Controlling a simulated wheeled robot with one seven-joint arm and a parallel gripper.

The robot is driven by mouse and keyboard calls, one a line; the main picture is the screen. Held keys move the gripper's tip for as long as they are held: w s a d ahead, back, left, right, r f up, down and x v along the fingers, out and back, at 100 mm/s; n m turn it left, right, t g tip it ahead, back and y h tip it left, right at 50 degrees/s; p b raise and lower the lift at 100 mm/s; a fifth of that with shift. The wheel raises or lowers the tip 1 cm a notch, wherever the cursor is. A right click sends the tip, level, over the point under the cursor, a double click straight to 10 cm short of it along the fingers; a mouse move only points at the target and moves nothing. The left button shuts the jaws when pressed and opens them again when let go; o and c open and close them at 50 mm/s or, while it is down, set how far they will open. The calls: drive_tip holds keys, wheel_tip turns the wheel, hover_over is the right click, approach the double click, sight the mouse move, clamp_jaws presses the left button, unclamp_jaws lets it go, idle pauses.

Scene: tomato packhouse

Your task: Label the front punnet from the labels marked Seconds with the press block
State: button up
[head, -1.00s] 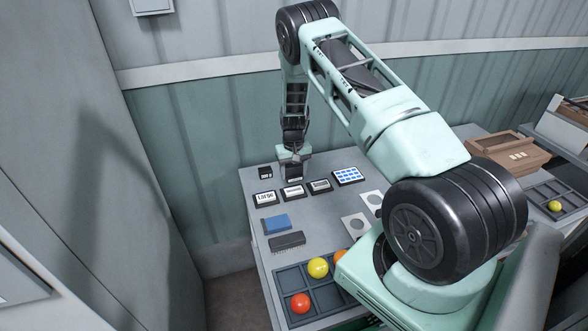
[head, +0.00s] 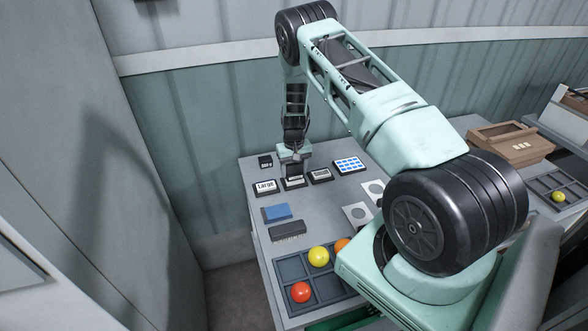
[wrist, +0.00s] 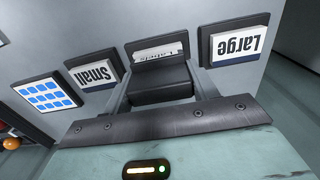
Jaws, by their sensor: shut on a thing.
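My gripper (head: 294,160) points down at the far side of the grey table. It is shut on a dark press block (wrist: 160,84). The block is over the near part of the middle label pad (wrist: 158,52), whose white top seems to read "Labels"; the rest is covered. I cannot tell whether block and pad touch. Beside it are the pads marked "Large" (head: 265,187) and "Small" (wrist: 93,72). No legible "Seconds" shows. In the head view the sectioned grey tray (head: 291,271) holds red, yellow and orange tomatoes; I cannot tell which thing is the front punnet.
A blue block (head: 276,213) and a dark ribbed block (head: 287,230) lie nearer. A blue-squared sheet (head: 348,165) and white cards with grey discs (head: 358,213) lie to the right. A small dark pad (head: 265,161) is at the back left. A brown box (head: 510,147) stands far right.

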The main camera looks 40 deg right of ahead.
drive_tip(key=shift+s+f+b, duration=0.1)
drive_tip(key=shift+f+b, duration=0.55)
drive_tip(key=shift+b, duration=0.05)
idle(2.0)
drive_tip(key=shift+r+p, duration=1.75)
drive_tip(key=shift+r, duration=1.85)
